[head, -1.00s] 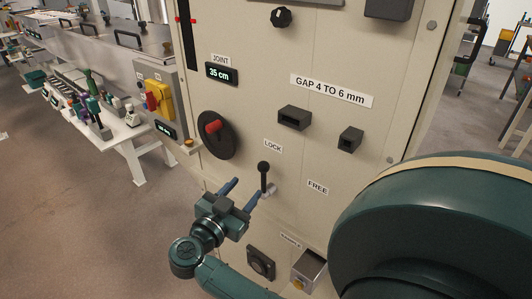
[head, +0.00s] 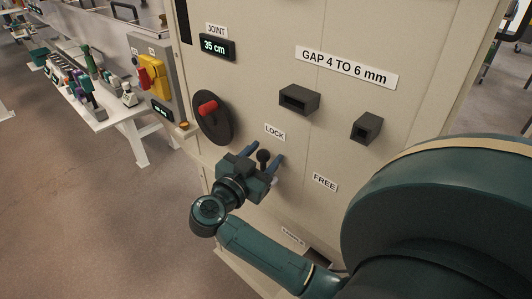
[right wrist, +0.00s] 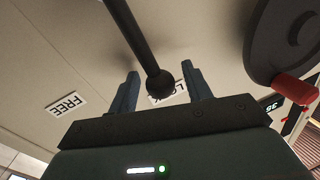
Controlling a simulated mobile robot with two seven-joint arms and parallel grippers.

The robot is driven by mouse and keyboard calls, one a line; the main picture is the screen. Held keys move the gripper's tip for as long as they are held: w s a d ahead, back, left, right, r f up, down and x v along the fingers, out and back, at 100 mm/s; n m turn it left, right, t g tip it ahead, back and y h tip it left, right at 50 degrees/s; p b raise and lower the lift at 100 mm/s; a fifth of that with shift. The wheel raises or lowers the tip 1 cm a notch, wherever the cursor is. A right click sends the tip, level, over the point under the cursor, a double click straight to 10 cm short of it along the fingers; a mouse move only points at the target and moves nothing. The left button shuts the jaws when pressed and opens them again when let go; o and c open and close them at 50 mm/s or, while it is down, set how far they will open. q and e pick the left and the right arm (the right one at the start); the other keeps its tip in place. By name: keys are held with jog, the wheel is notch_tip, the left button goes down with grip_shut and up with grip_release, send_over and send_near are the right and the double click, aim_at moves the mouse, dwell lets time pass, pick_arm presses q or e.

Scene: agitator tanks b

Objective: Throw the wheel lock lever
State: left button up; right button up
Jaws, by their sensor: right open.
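The wheel lock lever is a black stick with a ball knob (head: 263,156), on the panel between the LOCK label (head: 275,132) and the FREE label (head: 325,182). It points up toward LOCK. My right gripper (head: 265,158) is open in front of the lever, with a blue finger on each side of the knob. In the right wrist view the knob (right wrist: 160,83) shows between the spread fingers of the gripper (right wrist: 160,92), apart from both. The lever's base is mostly hidden by the gripper in the head view. My left gripper is not in view.
A black handwheel with a red knob (head: 208,108) is left of the lever. Two dark boxes (head: 299,99) jut from the panel above. A grey box with a yellow switch (head: 157,78) and a white table (head: 128,118) stand at the left.

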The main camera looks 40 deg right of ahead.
jog(key=shift+d, duration=0.1)
grip_shut()
dwell(0.6)
